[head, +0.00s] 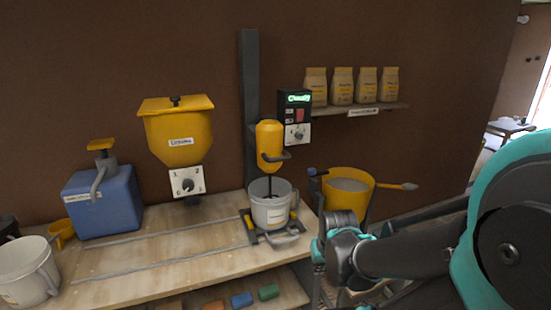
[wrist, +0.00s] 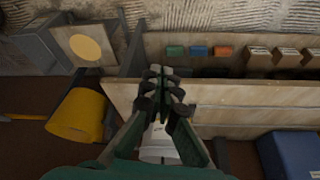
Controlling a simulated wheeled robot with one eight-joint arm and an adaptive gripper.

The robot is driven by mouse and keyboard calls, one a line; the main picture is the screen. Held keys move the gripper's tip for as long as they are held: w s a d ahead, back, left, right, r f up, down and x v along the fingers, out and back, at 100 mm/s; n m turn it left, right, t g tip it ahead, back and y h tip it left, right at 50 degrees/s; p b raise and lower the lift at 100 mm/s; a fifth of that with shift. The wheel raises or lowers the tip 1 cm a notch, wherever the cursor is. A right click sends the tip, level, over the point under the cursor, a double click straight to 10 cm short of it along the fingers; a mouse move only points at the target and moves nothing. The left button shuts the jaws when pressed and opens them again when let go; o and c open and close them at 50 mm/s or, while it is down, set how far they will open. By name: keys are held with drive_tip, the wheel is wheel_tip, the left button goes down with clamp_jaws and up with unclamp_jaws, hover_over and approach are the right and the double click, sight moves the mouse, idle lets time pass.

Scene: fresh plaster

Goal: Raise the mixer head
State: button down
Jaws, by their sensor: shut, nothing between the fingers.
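The mixer head (head: 270,143) is a yellow body with a grey handle on its right side, mounted on a dark upright column (head: 250,95). It is low, with its dark shaft reaching down into a whitish bucket (head: 270,212) on the bench. A control box (head: 295,115) with a green display, a red part and a dial is beside the column. My gripper (wrist: 165,82) is shut and empty in the wrist view, over the bench edge, partly covering the whitish bucket (wrist: 157,150). In the head view my wrist is right of that bucket, apart from the mixer head; the fingertips are unclear there.
A yellow bucket (head: 348,190) with a tool across it stands close behind my wrist. A yellow hopper (head: 177,135), blue container (head: 103,203) and white pail (head: 27,275) are to the left. Bags (head: 342,86) stand on a wall shelf. The middle bench (head: 165,255) is clear.

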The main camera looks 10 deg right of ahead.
drive_tip(key=c, duration=2.2)
unclamp_jaws()
drive_tip(key=shift+o, duration=1.1)
drive_tip(key=shift+w, duration=0.1)
drive_tip(key=o, duration=0.6)
drive_tip(key=w+a+r+y, duration=0.1)
drive_tip(key=w, duration=0.2)
drive_tip(key=w+a+r+m+y, duration=0.1)
drive_tip(key=w+a+y, duration=0.1)
drive_tip(key=w, duration=0.1)
drive_tip(key=w+a+r+m+y, duration=0.1)
drive_tip(key=w+a+y, duration=0.1)
drive_tip(key=w, duration=0.1)
drive_tip(key=shift+w+a+r, duration=0.15)
drive_tip(key=shift+w+r, duration=0.1)
drive_tip(key=shift+r, duration=0.05)
drive_tip(key=shift+c, duration=0.2)
drive_tip(key=m+t+y, duration=0.2)
drive_tip(key=t+y, duration=0.3)
drive_tip(key=y, duration=0.7)
approach(283, 160)
drive_tip(key=x, duration=1.1)
drive_tip(key=shift+w+a, duration=0.2)
drive_tip(key=shift+a, duration=0.15)
clamp_jaws()
